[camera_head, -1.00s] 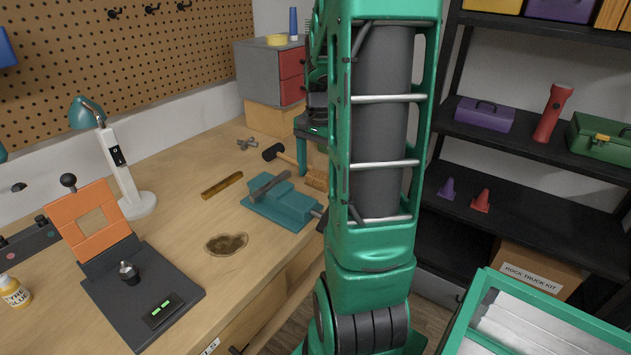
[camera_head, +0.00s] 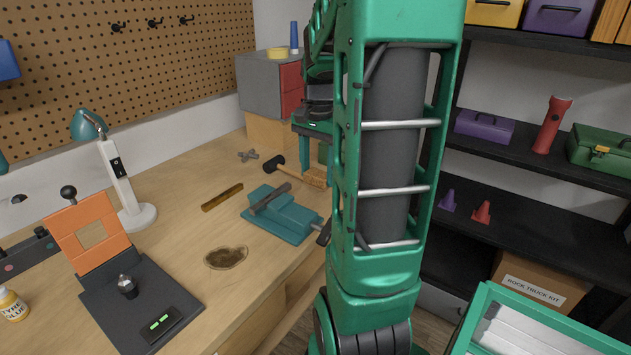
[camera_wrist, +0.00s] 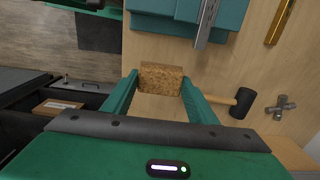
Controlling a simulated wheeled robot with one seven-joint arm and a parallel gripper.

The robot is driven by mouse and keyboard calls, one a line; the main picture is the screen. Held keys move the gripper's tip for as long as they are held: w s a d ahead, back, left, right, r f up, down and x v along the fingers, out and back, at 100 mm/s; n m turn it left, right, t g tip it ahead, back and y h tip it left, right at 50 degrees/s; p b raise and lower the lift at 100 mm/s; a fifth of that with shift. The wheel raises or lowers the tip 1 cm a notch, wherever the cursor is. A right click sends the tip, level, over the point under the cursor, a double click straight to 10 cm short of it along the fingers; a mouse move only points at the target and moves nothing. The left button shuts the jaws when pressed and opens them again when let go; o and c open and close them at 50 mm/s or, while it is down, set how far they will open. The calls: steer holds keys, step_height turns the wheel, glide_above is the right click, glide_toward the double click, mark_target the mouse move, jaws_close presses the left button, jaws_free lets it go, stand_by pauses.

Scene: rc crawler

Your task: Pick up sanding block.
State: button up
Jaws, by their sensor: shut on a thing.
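The sanding block (camera_wrist: 161,79), a speckled cork-brown block, sits between the two green fingertips of my gripper (camera_wrist: 160,77) in the wrist view. The fingers touch it on both sides and are shut on it. In the head view the block (camera_head: 315,177) shows at the bottom of my gripper, partly hidden by my arm, seemingly just above the workbench (camera_head: 185,245). In the wrist view it lies over the line of the mallet's handle.
A black-headed mallet (camera_head: 278,163) lies beside the block, and a teal vise (camera_head: 285,217) stands in front. A grey cabinet with red drawers (camera_head: 265,85) stands behind. A brass bar (camera_head: 222,197) and a cross wrench (camera_head: 248,156) lie on the left.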

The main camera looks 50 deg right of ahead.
steer(key=s+a+r, duration=0.2)
steer(key=a+r, duration=0.4)
steer(key=a, duration=0.4)
steer(key=shift+a+r, duration=0.15)
steer(key=shift+a, duration=0.05)
steer(key=shift+o, duration=0.5)
steer(key=shift+s, duration=0.15)
